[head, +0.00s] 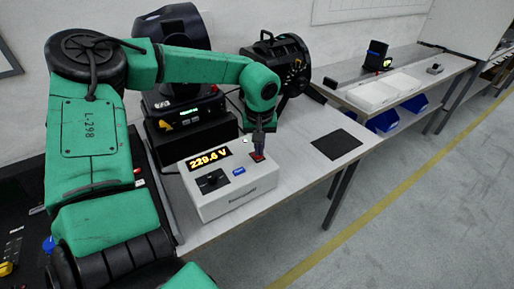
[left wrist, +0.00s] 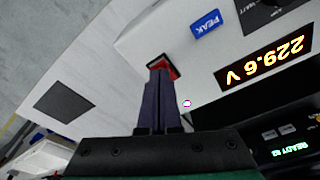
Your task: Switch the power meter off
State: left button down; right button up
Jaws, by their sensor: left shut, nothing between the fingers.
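The power meter (head: 232,197) is a white box on the bench. Its display (head: 209,158) is lit and reads 229.6 V, and it also shows in the left wrist view (left wrist: 265,62). A black knob (head: 211,178), a blue PEAK button (head: 239,171) and a red rocker switch (head: 257,157) sit on its top. My left gripper (head: 258,150) is shut and empty, pointing down with its tips at the red switch. In the left wrist view the fingertips (left wrist: 161,72) overlap the red switch (left wrist: 163,64); whether they touch it I cannot tell. My right gripper is not in view.
A black unit (head: 190,135) with a lit panel and a black stage light (head: 283,65) stand behind the meter. A black mat (head: 337,144) lies to the right on the bench. Another bench with blue bins (head: 385,119) stands further right.

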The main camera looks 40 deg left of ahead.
pick_arm(q)
jog(key=shift+f, duration=0.35)
jog(key=shift+r+p, duration=2.05)
jog(key=shift+r, duration=1.55)
jog(key=shift+f, duration=0.1)
